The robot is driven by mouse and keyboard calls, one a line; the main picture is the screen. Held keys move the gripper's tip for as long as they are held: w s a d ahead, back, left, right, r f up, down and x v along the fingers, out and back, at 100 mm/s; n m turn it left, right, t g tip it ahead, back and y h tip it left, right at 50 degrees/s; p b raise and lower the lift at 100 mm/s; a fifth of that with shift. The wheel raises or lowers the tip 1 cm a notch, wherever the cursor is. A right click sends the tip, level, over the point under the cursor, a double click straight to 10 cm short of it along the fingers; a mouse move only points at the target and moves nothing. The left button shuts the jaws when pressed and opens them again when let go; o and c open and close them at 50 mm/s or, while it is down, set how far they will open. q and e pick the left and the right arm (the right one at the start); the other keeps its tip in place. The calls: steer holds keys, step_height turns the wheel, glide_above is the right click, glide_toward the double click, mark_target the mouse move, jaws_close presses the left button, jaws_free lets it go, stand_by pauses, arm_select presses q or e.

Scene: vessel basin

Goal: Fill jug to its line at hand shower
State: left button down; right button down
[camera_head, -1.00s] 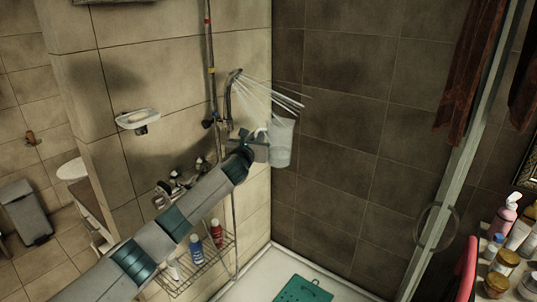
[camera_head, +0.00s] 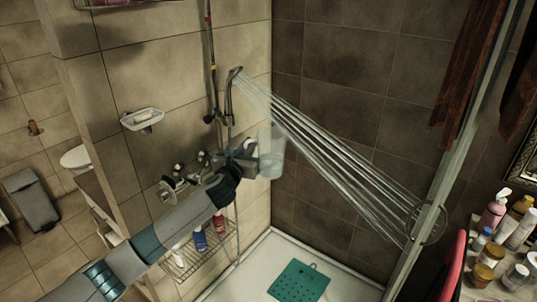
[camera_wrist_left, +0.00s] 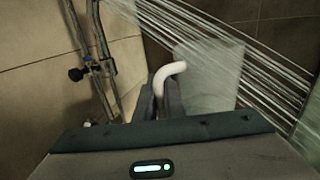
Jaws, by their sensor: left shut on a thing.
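The jug (camera_head: 271,162) is translucent and hangs roughly upright in the shower corner; it also shows in the left wrist view (camera_wrist_left: 207,80). My left gripper (camera_head: 247,153) is shut on its white handle (camera_wrist_left: 168,74). The hand shower (camera_head: 234,77) sits on the wall, above and left of the jug. Its water streams (camera_head: 340,172) slant down to the right. In the head view they pass over the jug's upper right side; I cannot tell whether any enters it. The jug's lower part looks paler, but its line and water level cannot be made out.
A soap dish (camera_head: 142,118) is on that wall too. A green mat (camera_head: 299,283) lies on the shower tray. Toiletries (camera_head: 505,235) crowd the right edge.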

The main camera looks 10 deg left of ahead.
arm_select(q)
steer(key=shift+w, duration=0.1)
stand_by(0.3)
steer(key=shift+w+b, duration=2.2)
steer(key=shift+w, duration=4)
steer(key=s+p, duration=0.9)
steer(key=s, duration=0.3)
steer(key=shift+s, duration=0.3)
